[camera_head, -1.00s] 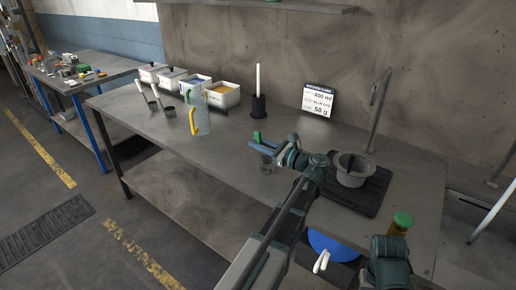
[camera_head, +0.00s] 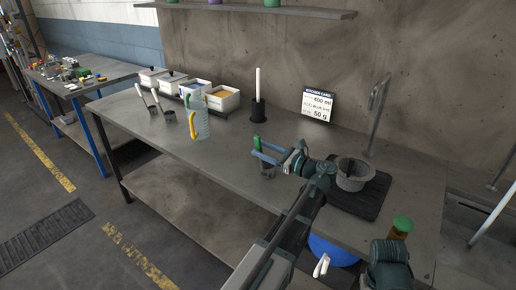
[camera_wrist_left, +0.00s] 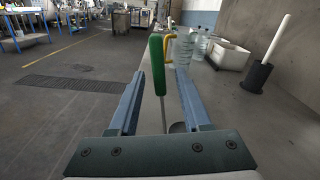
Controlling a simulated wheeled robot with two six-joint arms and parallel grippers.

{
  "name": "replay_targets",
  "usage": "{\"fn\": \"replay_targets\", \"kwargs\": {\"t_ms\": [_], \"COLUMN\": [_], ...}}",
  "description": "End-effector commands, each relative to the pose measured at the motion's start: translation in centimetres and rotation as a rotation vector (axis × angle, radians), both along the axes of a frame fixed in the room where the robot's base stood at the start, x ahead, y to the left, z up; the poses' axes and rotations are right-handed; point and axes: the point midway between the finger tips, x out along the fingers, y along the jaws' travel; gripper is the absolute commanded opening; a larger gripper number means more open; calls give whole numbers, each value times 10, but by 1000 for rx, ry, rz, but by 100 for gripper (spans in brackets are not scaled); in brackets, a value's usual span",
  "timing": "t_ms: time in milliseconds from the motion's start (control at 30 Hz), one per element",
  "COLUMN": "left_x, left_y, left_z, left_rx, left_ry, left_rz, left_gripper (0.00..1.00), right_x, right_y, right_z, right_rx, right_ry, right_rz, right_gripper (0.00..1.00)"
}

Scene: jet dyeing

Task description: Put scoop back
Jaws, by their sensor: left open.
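The scoop with a green handle (camera_head: 257,143) stands on the grey bench, handle up, its metal cup (camera_head: 267,172) low beside my left gripper. My left gripper (camera_head: 266,153) is open around the handle. In the left wrist view the green handle (camera_wrist_left: 157,64) stands between the two spread blue fingers, apart from both. The cup (camera_wrist_left: 178,127) is mostly hidden there behind the gripper's palm.
A clear jug with a yellow handle (camera_head: 193,122), two white-handled scoops (camera_head: 169,113) and white bins (camera_head: 223,98) stand further left. A black holder with a white rod (camera_head: 258,108) and a card (camera_head: 318,104) stand behind. A grey bowl (camera_head: 354,174) sits on a black mat right of the gripper.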

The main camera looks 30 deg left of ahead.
Motion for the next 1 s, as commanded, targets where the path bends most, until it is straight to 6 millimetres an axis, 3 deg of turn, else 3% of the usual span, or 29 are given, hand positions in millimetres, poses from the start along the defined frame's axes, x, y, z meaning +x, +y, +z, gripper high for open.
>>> {"fn": "replay_targets", "kwargs": {"t_ms": [200,433,633,1000], "left_x": [-3,-6,-7,-8], "left_y": [-49,-83,-95,-95], "left_z": [0,0,0,0], "left_rx": [0,0,0,0], "left_ry": [0,0,0,0], "left_rz": [-4,-2,-1,0], "left_gripper": [48,48,48,48], "right_x": [0,0,0,0], "right_y": [0,0,0,0], "right_z": [0,0,0,0], "right_rx": [0,0,0,0], "right_ry": [0,0,0,0], "right_rz": [0,0,0,0], "right_gripper": [50,50,50,50]}}
